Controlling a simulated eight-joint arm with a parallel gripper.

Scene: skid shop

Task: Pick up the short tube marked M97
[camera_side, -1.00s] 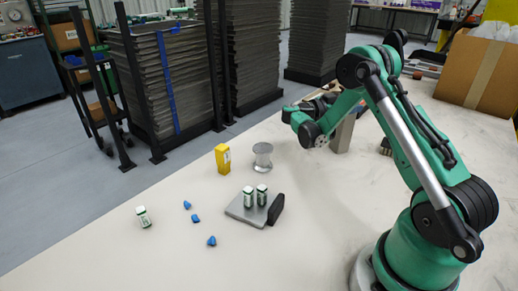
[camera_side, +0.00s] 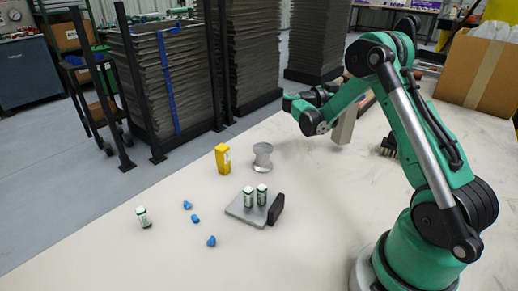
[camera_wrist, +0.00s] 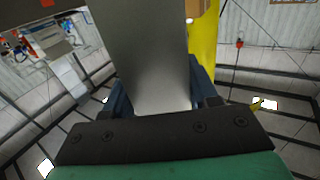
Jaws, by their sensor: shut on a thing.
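My gripper (camera_wrist: 161,98) is shut on a grey, flat-sided tube-like piece (camera_wrist: 150,55), with a dark blue finger on each side of it in the wrist view. In the side view this piece (camera_side: 343,128) hangs nearly upright, slightly tilted, beside my green wrist. Its lower end appears clear of the table, though the gap is hard to judge. Its upper part and my fingers are mostly hidden by the wrist. No M97 mark can be read on it in either view.
A dark-bristled brush (camera_side: 388,146) lies close to the right of the held piece. A silver spool (camera_side: 262,157) and a yellow box (camera_side: 223,158) stand to the left. Jars stand on a grey plate (camera_side: 236,212). A cardboard box (camera_side: 480,72) is at the right.

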